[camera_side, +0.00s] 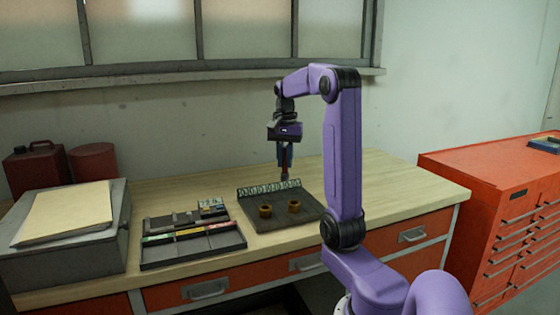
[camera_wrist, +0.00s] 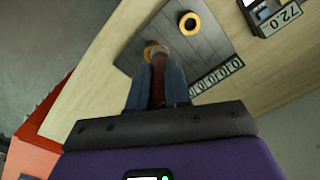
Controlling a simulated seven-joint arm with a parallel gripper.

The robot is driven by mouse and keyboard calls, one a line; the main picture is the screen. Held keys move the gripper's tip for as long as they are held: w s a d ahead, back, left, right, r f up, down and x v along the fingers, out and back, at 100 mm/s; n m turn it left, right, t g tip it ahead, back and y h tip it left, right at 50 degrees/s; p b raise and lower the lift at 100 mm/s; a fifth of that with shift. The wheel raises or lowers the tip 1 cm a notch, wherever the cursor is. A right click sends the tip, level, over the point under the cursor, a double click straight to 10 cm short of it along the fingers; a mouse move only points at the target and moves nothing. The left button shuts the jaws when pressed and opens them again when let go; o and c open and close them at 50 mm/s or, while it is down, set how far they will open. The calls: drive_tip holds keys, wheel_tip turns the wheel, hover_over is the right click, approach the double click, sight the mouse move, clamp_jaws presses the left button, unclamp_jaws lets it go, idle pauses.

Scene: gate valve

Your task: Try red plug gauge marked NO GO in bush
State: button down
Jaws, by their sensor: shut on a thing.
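My gripper (camera_side: 285,160) is shut on a dark red, upright plug gauge (camera_side: 286,172), which also shows between the blue fingers in the wrist view (camera_wrist: 158,82). No marking on the gauge is readable. Two brass-coloured bushes stand on a dark board: a left one (camera_side: 265,211) and a right one (camera_side: 294,206). In the side view the gauge hangs above the board's back part, apart from both bushes. In the wrist view one bush (camera_wrist: 151,49) is partly hidden behind the fingertips and gauge, and the other (camera_wrist: 190,23) shows its open bore.
The dark board (camera_side: 284,222) has a row of number tags (camera_side: 268,188) along its back. A dark tray (camera_side: 192,250) with green and red strips lies to its left, by a small block (camera_side: 212,206) reading 72.0. A grey box with papers (camera_side: 68,215) stands further left.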

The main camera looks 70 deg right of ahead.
drive_tip(key=shift+s+a+r, duration=0.15)
drive_tip(key=shift+s+a, duration=0.05)
drive_tip(key=shift+s, duration=0.05)
drive_tip(key=shift+s+d+f, duration=0.1)
drive_tip(key=shift+d+f, duration=0.15)
drive_tip(key=shift+d, duration=0.05)
drive_tip(key=d+f, duration=0.4)
drive_tip(key=f, duration=0.5)
drive_tip(key=shift+s+d, duration=0.3)
drive_tip(key=shift+s, duration=0.05)
drive_tip(key=shift+f, duration=1.25)
idle(2.2)
drive_tip(key=shift+r, duration=1.75)
idle(0.4)
drive_tip(key=shift+r, duration=2.45)
